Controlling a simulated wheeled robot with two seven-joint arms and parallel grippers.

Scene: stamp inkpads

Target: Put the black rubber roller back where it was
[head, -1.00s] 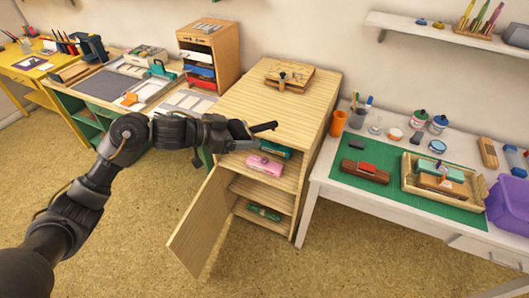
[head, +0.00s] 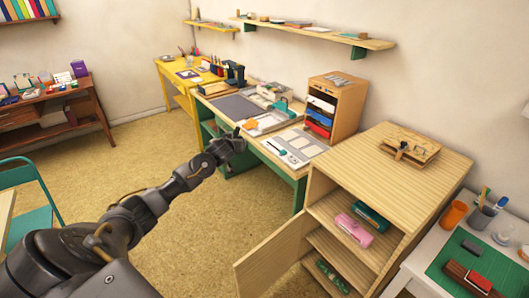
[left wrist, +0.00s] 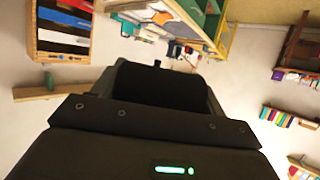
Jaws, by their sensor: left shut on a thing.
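My left gripper (head: 238,138) is in the head view, in the air in front of the green-framed worktable (head: 273,163). It is shut on a dark thing, taken to be the black rubber roller; it blends with the dark fingers, so its outline is unclear. In the left wrist view a broad black shape (left wrist: 155,85) fills the space beyond the wrist housing, and I cannot separate roller from gripper there. My right gripper is not in view.
A wooden cabinet (head: 390,165) stands at right with its door (head: 270,262) open; a pink case (head: 354,230) and a green case (head: 370,215) lie on its shelf. A drawer unit (head: 345,92) stands on the worktable's far right. Open floor lies at left.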

